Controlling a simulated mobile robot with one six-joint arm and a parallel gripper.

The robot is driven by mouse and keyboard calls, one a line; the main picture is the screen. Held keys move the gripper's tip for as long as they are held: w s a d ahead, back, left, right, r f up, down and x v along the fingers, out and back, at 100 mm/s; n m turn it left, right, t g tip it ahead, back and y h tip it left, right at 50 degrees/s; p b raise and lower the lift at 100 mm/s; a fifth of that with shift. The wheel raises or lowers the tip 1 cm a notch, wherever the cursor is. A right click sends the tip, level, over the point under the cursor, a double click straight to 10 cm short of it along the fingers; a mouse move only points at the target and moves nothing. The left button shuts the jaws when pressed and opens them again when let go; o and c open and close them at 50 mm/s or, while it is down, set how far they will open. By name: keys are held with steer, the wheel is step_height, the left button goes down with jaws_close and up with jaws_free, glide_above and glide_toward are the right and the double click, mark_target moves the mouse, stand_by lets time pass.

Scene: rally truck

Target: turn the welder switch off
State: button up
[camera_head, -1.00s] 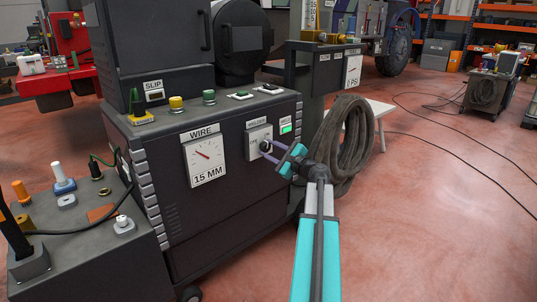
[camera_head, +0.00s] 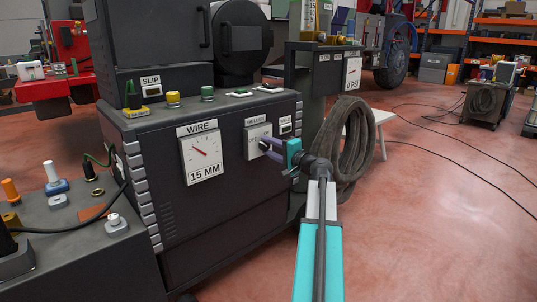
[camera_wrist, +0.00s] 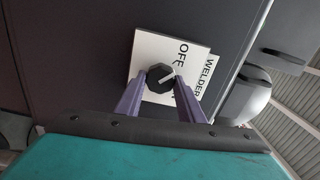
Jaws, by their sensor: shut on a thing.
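The welder switch (camera_wrist: 160,77) is a black knob with a white pointer line on a white plate (camera_wrist: 150,52) marked WELDER and OFF. In the wrist view the pointer lies slanted toward the right, on the side of the OFF lettering. My gripper (camera_wrist: 160,84) has its two purple fingers on either side of the knob, shut on it. In the head view my gripper (camera_head: 266,147) reaches the switch plate (camera_head: 252,140) on the front of the dark welder cabinet (camera_head: 230,200). The small indicator (camera_head: 285,129) right of the plate is dark.
A WIRE gauge (camera_head: 203,155) is left of the switch. A coiled hose (camera_head: 345,150) hangs close to the right of my arm. Red floor (camera_head: 430,220) is open on the right.

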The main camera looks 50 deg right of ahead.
steer(key=shift+n+b, duration=0.65)
steer(key=shift+n, duration=0.35)
steer(key=o, duration=1.1)
steer(key=shift+c, duration=0.2)
steer(key=s+a+p, duration=0.1)
steer(key=s+p, duration=0.3)
steer(key=s, duration=0.9)
steer(key=shift+s, duration=0.4)
